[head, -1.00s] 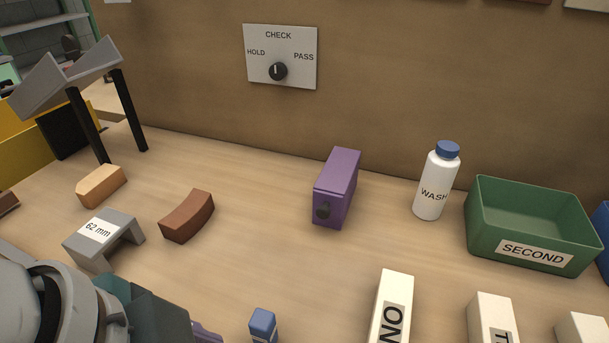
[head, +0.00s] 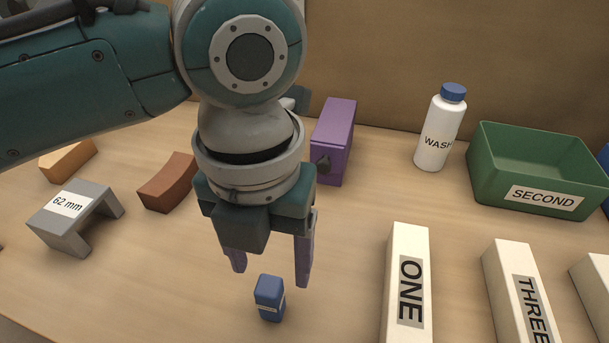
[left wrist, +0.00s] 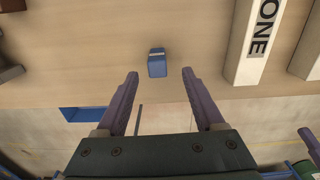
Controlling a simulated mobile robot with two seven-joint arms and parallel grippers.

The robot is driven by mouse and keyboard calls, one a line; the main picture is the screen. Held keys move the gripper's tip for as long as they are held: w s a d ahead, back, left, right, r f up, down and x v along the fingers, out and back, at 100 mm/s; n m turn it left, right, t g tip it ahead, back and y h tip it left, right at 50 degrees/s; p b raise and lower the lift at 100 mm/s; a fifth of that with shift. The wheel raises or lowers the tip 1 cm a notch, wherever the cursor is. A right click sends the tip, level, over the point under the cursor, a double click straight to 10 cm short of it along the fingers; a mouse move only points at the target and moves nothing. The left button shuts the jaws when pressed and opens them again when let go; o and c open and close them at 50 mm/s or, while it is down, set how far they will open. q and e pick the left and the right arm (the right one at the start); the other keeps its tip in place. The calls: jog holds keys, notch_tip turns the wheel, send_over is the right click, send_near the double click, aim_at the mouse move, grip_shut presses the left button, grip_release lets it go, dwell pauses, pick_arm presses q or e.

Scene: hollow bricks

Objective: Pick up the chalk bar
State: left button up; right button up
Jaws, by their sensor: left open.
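The chalk bar (head: 270,298) appears to be the small blue block with a pale band, standing on the bench near its front edge. It also shows in the left wrist view (left wrist: 157,63), centred ahead of the fingertips. My left gripper (head: 270,278) is open and empty, with its purple fingers pointing down above and just behind the block in the head view. In the left wrist view the two fingers (left wrist: 160,75) are spread wide, and the block lies between their lines, apart from both. A purple finger, seemingly of my right gripper (left wrist: 310,147), shows at the right edge.
White bars marked ONE (head: 408,270) and THREE (head: 522,290) lie to the right. The grey 62 mm gauge (head: 75,218) and brown curved block (head: 168,182) are left. A purple box (head: 333,140), WASH bottle (head: 440,128) and green SECOND bin (head: 535,165) stand behind.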

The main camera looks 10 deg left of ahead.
aim_at(268, 284)
pick_arm(q)
jog(key=f, duration=0.7)
jog(key=shift+s+a+f+b, duration=0.2)
jog(key=shift+f+b, duration=0.1)
jog(key=shift+b, duration=0.1)
grip_shut()
